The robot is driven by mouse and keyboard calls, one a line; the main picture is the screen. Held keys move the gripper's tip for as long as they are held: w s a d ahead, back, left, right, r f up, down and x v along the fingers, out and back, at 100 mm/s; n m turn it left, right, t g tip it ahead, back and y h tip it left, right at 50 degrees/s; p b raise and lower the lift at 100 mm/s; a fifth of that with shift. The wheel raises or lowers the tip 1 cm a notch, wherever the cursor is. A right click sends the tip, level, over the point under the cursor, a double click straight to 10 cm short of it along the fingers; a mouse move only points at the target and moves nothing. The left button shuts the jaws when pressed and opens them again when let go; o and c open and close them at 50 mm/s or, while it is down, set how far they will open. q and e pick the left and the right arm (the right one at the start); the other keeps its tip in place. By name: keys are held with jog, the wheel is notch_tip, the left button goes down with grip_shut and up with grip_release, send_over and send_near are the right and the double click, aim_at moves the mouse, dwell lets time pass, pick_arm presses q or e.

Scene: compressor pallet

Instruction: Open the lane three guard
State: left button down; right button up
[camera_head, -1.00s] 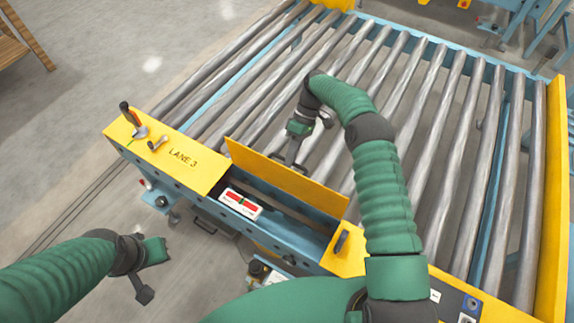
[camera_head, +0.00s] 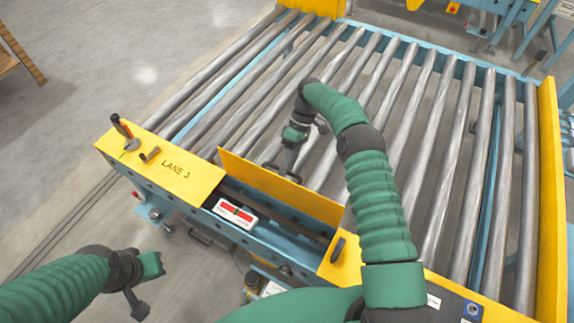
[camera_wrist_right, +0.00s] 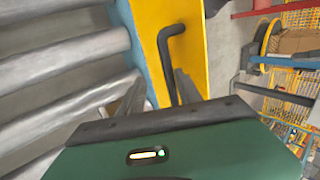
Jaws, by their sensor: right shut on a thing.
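The lane three guard is a yellow panel (camera_head: 275,186) hinged along the near frame beside the "LANE 3" plate (camera_head: 182,172). It stands raised, leaning toward the rollers, above an exposed bay with a red and white labelled block (camera_head: 234,214). My right gripper (camera_head: 279,174) reaches over the rollers to the guard's far side. In the right wrist view, a black bent handle (camera_wrist_right: 163,40) on the yellow panel lies by the fingers (camera_wrist_right: 158,92), and the gripper is shut on it. The exact contact is partly hidden. My left gripper (camera_head: 149,284) is open and empty over the floor.
A roller conveyor (camera_head: 420,150) fills the middle and right, with a yellow side rail (camera_head: 552,200). A black latch (camera_head: 338,248) sits right of the bay.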

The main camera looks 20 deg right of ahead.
jog(key=shift+a+r, duration=0.15)
dwell(0.3)
jog(key=s+a+r+p, duration=0.1)
jog(key=s+a+r, duration=0.1)
jog(key=s, duration=0.5)
jog(key=s+a+r+p, duration=0.2)
jog(key=s+a, duration=0.2)
jog(key=s, duration=0.4)
jog(key=shift+r+p, duration=0.3)
jog(key=shift+r, duration=0.1)
